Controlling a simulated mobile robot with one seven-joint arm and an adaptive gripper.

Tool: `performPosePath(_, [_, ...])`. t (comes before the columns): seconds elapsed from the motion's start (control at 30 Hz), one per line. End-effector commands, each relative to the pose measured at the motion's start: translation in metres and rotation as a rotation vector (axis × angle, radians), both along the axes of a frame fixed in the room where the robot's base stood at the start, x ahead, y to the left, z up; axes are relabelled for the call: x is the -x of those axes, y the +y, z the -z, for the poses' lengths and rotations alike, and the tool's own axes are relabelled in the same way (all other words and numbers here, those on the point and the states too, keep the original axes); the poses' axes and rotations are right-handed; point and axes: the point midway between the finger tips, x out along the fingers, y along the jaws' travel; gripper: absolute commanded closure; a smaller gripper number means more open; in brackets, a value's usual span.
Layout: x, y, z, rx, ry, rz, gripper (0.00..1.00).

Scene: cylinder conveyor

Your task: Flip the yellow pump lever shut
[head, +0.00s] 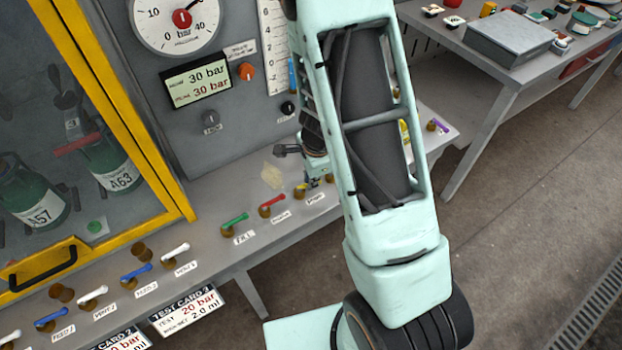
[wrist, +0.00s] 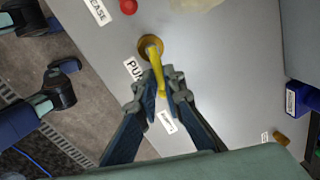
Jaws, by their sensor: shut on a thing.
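The yellow pump lever (wrist: 157,66) rises from a round brass base (wrist: 150,46) on the grey bench top in the wrist view. My gripper (wrist: 161,80) has its two dark fingers closed around the lever's free part, one on each side. A partly covered label starting "PU" (wrist: 135,70) lies beside the base. In the head view my gripper (head: 316,168) is low over the bench front, at the brass pump valve (head: 300,190); most of the lever is hidden there by the fingers and my arm.
The red lever (head: 271,205) and green lever (head: 235,220) stand left of the pump valve. A purple lever (head: 438,125) is to the right. The gauge panel (head: 215,120) rises behind, and a yellow-framed cabinet (head: 120,110) stands left. A second table (head: 480,60) is at upper right.

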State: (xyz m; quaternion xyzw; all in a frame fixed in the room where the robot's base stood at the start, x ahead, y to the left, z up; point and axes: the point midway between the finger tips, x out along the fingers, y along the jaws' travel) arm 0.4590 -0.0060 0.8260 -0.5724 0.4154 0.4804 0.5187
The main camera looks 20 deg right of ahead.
Motion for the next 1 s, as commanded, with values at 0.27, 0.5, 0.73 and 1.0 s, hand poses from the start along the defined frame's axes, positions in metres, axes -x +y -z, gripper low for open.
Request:
performPosePath(0.27, [-0.0068,0.0006,0.0020,-0.002,-0.002,-0.183,1.00])
performPosePath(0.5, [-0.0071,0.0006,-0.0002,-0.001,-0.001,-0.213,1.00])
performPosePath(0.73, [-0.0071,0.0007,-0.0002,0.000,-0.001,-0.212,0.78])
performPosePath(1.0, [-0.0069,0.0005,0.0000,0.000,0.000,-0.210,0.73])
